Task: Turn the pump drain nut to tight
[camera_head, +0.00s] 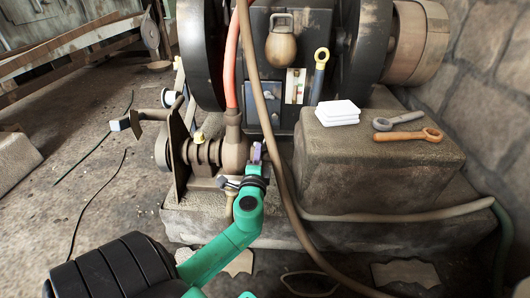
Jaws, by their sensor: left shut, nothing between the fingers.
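The pump (207,153) sits low on the left of the engine base, a rusty brown body with a shaft and a flat bracket on its left. My left arm reaches up from the bottom left in green. My left gripper (256,155) is at the right side of the pump, close to its lower body, with its fingers shut and nothing held. The drain nut cannot be made out clearly; the gripper and wrist cover part of that area. Whether the fingers touch the pump cannot be told.
A red hose (230,60) runs down to the pump. A brown hose (268,120) hangs just right of the gripper. Two wrenches (408,135) and white folded cloths (338,111) lie on a stone block (375,160). Open floor (110,180) lies to the left.

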